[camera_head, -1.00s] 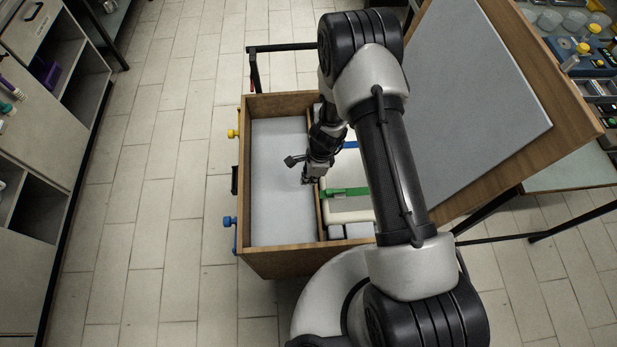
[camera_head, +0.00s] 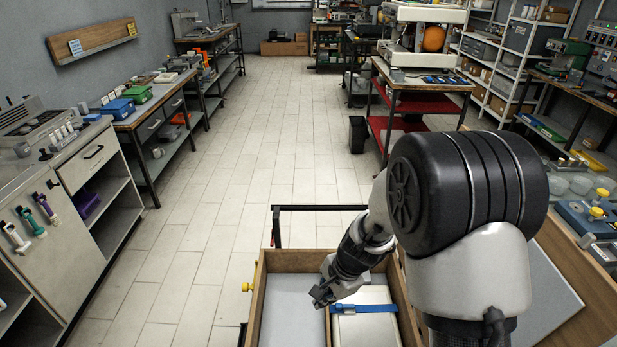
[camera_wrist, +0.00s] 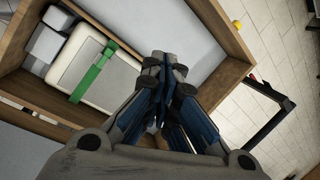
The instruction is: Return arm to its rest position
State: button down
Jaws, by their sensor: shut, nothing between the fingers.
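My gripper (camera_head: 322,296) is above the open wooden box (camera_head: 256,304) in the head view. In the wrist view my gripper (camera_wrist: 165,68) has its fingers together with nothing between them. The box has a divider and a grey-white floor on the left side. In its right compartment lies a white case with a blue strap (camera_head: 362,309). The wrist view shows a white case with a green strap (camera_wrist: 92,72) in a compartment. My arm hides part of the box and the raised lid (camera_head: 548,290) at the right.
A black rail (camera_head: 320,208) stands at the box's far end. A yellow knob (camera_head: 247,287) sticks out on its left side. A cabinet (camera_head: 70,200) stands at the left and a red-shelved table (camera_head: 420,84) farther back. The tiled floor (camera_head: 215,200) between is clear.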

jog(key=s+d+r+n+t, duration=0.1)
jog(key=s+d+r+n, duration=0.15)
jog(key=s+r, duration=0.45)
jog(key=s+d+r+n+t, duration=0.15)
jog(key=r+n, duration=0.25)
jog(key=r, duration=0.7)
jog(key=s+d+r+n+h, duration=0.1)
jog(key=s+d+r+n, duration=0.1)
jog(key=s, duration=0.5)
jog(key=s+d+r+n+h, duration=0.2)
jog(key=s+d+r+n, duration=0.1)
jog(key=s, duration=0.5)
jog(key=shift+d+r+t, duration=0.35)
jog(key=shift+d+r, duration=0.2)
jog(key=shift+r, duration=0.2)
jog(key=shift+s+n, duration=0.1)
jog(key=shift+n, duration=0.15)
